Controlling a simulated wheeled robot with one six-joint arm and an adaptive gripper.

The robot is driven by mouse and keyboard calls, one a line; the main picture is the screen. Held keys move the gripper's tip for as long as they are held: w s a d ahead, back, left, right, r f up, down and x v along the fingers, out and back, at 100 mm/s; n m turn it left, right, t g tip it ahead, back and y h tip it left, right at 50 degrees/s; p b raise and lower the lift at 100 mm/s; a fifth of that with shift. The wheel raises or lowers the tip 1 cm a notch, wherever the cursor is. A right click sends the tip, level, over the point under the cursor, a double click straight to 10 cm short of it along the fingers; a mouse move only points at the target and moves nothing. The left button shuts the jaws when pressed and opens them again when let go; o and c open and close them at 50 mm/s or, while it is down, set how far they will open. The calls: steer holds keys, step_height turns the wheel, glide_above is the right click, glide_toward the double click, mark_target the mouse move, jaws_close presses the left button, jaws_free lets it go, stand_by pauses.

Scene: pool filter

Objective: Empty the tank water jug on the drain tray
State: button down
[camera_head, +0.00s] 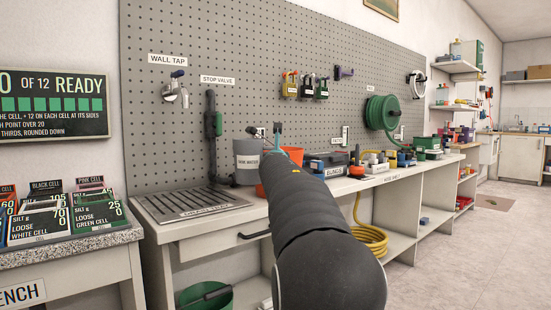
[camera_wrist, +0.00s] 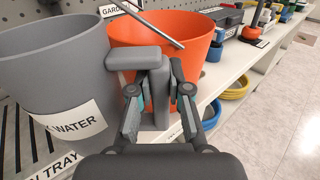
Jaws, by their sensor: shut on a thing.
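A grey jug (camera_wrist: 55,75) with a label ending in "WATER" stands at the left of the wrist view. In the head view the grey jug (camera_head: 247,157) is upright by the right end of the slatted drain tray (camera_head: 195,204). A corner of the tray (camera_wrist: 30,135) shows at the wrist view's left edge. My gripper (camera_wrist: 160,92) is shut on the upright grey handle that appears to belong to this jug. The handle's join to the jug is partly unclear. In the head view my arm hides the grip. The jug's inside and contents are not visible.
An orange container (camera_wrist: 185,32) with a thin rod across it stands close behind the handle. Tools and boxes line the bench to the right. A wall tap (camera_head: 175,92) and stop valve (camera_head: 213,122) are above the tray. The tray top is clear.

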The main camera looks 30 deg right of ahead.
steer(key=s+d+r+p, duration=0.3)
steer(key=d+r, duration=0.1)
steer(key=shift+s+d+p, duration=0.2)
steer(key=shift+d+p, duration=0.15)
steer(key=shift+d, duration=0.05)
steer(key=shift+d, duration=0.15)
stand_by(0.5)
